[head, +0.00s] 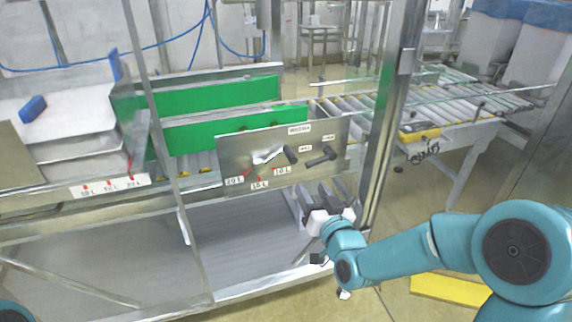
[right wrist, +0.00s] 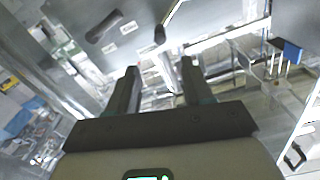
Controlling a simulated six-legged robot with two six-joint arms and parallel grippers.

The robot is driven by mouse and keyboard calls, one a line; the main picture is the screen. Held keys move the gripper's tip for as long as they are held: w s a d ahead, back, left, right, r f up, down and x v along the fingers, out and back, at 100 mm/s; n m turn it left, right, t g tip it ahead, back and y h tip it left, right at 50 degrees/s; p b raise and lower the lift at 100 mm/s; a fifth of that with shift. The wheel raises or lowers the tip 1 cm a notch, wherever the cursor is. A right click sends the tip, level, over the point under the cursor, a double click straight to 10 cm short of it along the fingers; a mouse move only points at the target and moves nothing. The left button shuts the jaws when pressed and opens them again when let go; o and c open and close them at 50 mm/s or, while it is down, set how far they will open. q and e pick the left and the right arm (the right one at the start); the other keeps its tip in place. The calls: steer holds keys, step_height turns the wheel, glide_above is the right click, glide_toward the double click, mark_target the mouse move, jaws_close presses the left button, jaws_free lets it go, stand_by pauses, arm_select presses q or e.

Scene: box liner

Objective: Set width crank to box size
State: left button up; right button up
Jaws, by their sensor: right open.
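The width crank (head: 268,156) is on a grey metal panel (head: 232,152). Its silver arm points up and right to a black grip (head: 290,155). Labels 20 L (head: 234,181), 15 L (head: 259,185) and 10 L (head: 282,170) with red marks lie below it. My right gripper (head: 325,187) is open and empty, below and right of the crank, apart from it. In the right wrist view, the black grip (right wrist: 160,35) appears beyond the open fingers (right wrist: 158,75). My left gripper is not in view. No box shows clearly.
A second black handle (head: 321,158) sits on the panel right of the crank. Green guide plates (head: 215,95) stand behind. A metal frame post (head: 392,120) rises right of the panel. A roller conveyor (head: 460,95) extends right. A lower label strip (head: 110,186) is at left.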

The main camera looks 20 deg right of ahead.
mark_target(293, 161)
steer(key=w, duration=1.6)
steer(key=shift+a+p, duration=0.3)
jaws_close()
